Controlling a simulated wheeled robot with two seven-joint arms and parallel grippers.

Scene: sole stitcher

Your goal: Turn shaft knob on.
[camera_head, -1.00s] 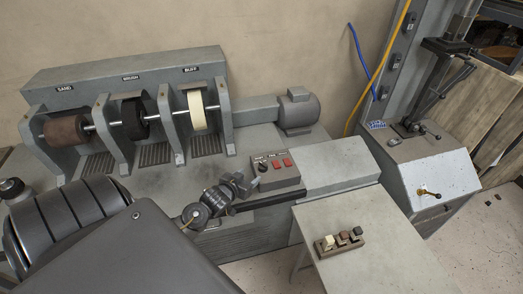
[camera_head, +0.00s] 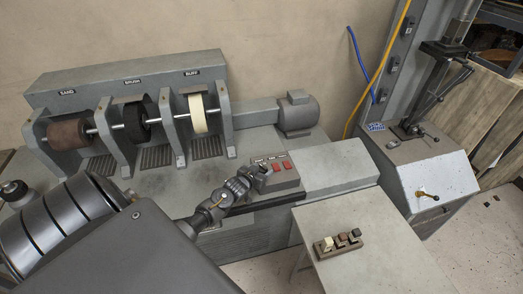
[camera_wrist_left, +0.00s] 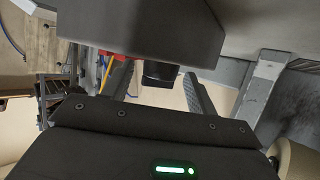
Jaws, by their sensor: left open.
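In the left wrist view the dark knob (camera_wrist_left: 160,74) stands out from the grey box face (camera_wrist_left: 140,28), between the two spread fingers of the left gripper (camera_wrist_left: 158,88). The fingers are open, one on each side of the knob, with gaps visible. My right gripper is not in view.
Behind the box are the sanding drum (camera_head: 70,133), black brush wheel (camera_head: 137,119) and cream buffing wheel (camera_head: 198,113), with a grey motor (camera_head: 298,115) at right. A side table (camera_head: 385,265) holds a small rack with several blocks (camera_head: 340,242).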

